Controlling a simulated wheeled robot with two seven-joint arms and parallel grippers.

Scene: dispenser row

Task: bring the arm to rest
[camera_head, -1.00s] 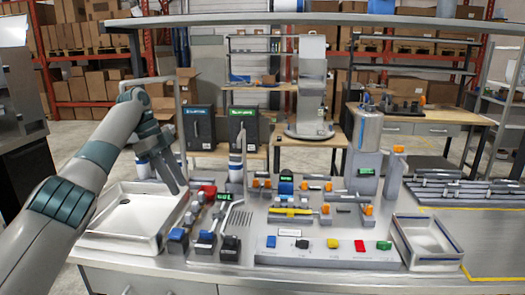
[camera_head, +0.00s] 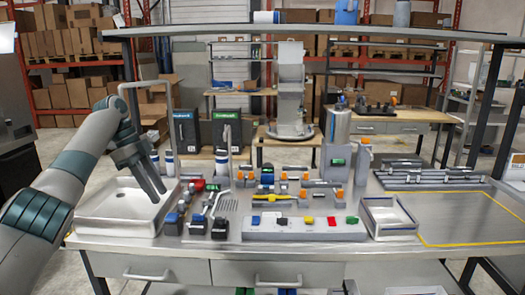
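My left arm comes in from the left edge, bends at its elbow and points down and to the right. My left gripper (camera_head: 153,185) hangs above the white sink basin (camera_head: 88,205) at the left end of the metal bench. Its fingers look long and dark, and I cannot make out a gap between them or anything held. My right arm and gripper are not in this view.
Coloured buttons sit on a grey panel (camera_head: 280,233) at the bench's front. Dispensers with black handles (camera_head: 221,222) stand right of the sink. An overhead shelf (camera_head: 290,31) spans the bench. A yellow-outlined area (camera_head: 465,215) at the right is clear.

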